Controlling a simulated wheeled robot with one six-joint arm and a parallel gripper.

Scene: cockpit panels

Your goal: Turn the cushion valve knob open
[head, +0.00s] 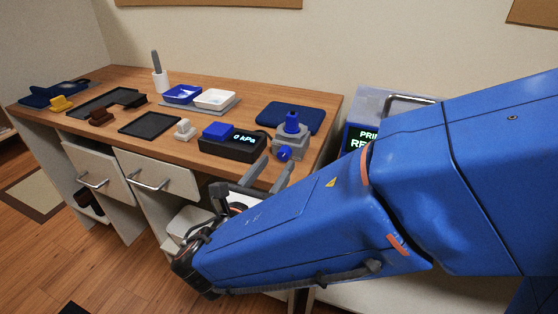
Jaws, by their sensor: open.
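A grey valve block (290,140) stands near the front right of the desk. A small blue round knob (284,154) is on its front side, and a blue upright piece (291,122) is on its top. I cannot tell the knob's turned position. The dark blue cushion (310,119) lies flat just behind the block. My gripper (277,163) is open and empty, its two grey fingers pointing up toward the knob from below and in front. The fingers look apart from the knob; the exact gap is hard to tell. My blue arm hides the desk's lower right part.
A black gauge box (235,142) reading "0 kPa" sits left of the valve. A blue and a white dish (215,99), black trays (150,124) and small blocks fill the desk (240,171). A lit-display printer-like box (362,134) stands to the right.

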